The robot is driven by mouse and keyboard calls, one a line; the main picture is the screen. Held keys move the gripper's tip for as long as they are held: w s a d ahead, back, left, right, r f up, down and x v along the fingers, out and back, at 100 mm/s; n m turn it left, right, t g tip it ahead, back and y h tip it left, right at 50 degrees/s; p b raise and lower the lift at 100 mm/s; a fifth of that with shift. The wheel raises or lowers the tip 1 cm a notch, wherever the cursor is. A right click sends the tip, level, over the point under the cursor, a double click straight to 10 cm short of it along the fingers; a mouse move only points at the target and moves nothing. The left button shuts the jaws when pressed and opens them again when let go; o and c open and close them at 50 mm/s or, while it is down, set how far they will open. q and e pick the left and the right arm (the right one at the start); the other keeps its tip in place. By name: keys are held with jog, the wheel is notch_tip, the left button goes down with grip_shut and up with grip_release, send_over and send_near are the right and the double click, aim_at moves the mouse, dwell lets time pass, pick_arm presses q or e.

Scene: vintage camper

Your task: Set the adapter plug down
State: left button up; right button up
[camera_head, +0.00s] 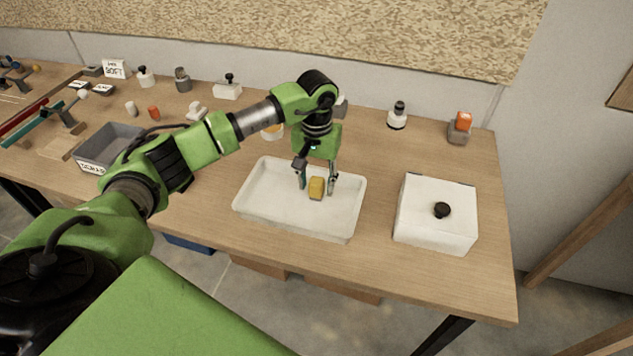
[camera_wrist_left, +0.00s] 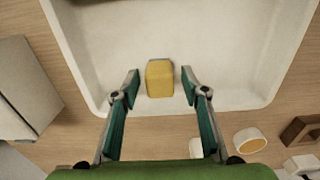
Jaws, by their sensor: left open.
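The adapter plug seems to be the small yellow block (camera_head: 316,188) inside the white tray (camera_head: 262,217), right of the tray's middle. My left gripper (camera_head: 317,184) is above the tray, pointing down, with one finger on each side of the block. In the left wrist view the yellow block (camera_wrist_left: 159,78) sits between the open fingers (camera_wrist_left: 160,80), with a gap on both sides. It appears to rest on the tray floor. My right gripper is not in view.
A grey bin (camera_head: 108,143) is at the left. Several small items line the back, including an orange-topped block (camera_head: 461,124). The wooden table (camera_head: 380,262) is clear in front of the tray.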

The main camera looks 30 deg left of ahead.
aim_at(317, 180)
pick_arm(q)
notch_tip(317, 180, up, 12)
jog(key=b, duration=0.2)
jog(key=shift+f+b, duration=0.15)
jog(key=shift+b, duration=0.25)
dwell(1.0)
